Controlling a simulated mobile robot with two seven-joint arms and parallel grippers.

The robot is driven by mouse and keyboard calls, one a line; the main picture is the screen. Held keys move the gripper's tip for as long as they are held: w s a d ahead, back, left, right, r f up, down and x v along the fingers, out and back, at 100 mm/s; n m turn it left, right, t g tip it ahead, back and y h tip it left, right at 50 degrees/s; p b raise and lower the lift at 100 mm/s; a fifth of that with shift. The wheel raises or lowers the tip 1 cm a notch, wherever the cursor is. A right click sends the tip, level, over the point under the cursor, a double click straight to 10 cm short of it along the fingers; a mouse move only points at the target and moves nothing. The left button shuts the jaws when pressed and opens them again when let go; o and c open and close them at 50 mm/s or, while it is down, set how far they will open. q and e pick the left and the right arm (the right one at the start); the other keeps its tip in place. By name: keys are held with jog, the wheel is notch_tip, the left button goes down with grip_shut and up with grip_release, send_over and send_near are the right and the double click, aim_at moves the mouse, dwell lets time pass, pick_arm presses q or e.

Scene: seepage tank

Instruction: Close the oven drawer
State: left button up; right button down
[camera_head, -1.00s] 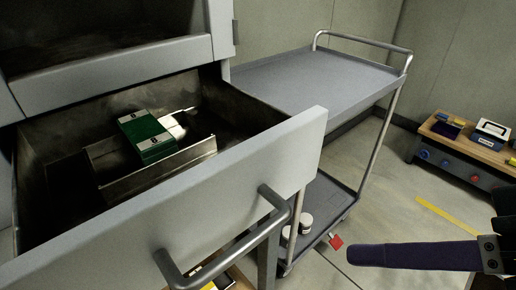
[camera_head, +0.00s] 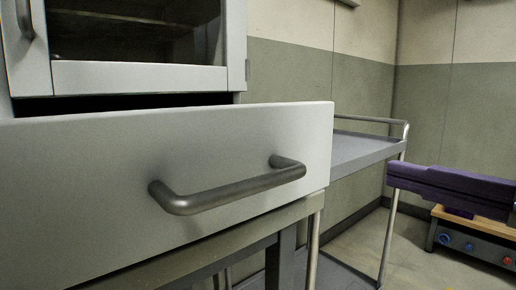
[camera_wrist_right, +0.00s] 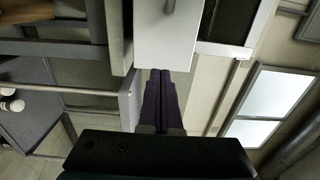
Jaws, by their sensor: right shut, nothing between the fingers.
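The oven drawer (camera_head: 110,150) is pulled out, with its pale grey front standing forward of the oven (camera_head: 140,78) and a dark gap behind its top edge. Its metal bar handle (camera_head: 230,190) runs across the front. The drawer's inside is hidden from this low angle. My right gripper (camera_head: 394,177) has purple fingers, shut and empty, to the right of the drawer and apart from it in the head view. In the right wrist view the shut fingers (camera_wrist_right: 157,74) point at a pale panel (camera_wrist_right: 165,40); whether they touch it I cannot tell. My left gripper is not in view.
A grey trolley (camera_head: 360,150) with a rail stands behind the drawer on the right. A wooden-topped bench (camera_head: 475,226) with coloured knobs is at the far right. A metal frame (camera_head: 285,225) stands below the drawer. Some floor is clear between trolley and bench.

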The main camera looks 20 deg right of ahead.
aim_at(316, 155)
jog(key=p+x, duration=0.1)
jog(key=x, duration=0.7)
jog(key=shift+w+a+f, duration=0.1)
jog(key=shift+w+a, duration=0.05)
jog(key=shift+w, duration=0.15)
jog(key=shift+w, duration=0.15)
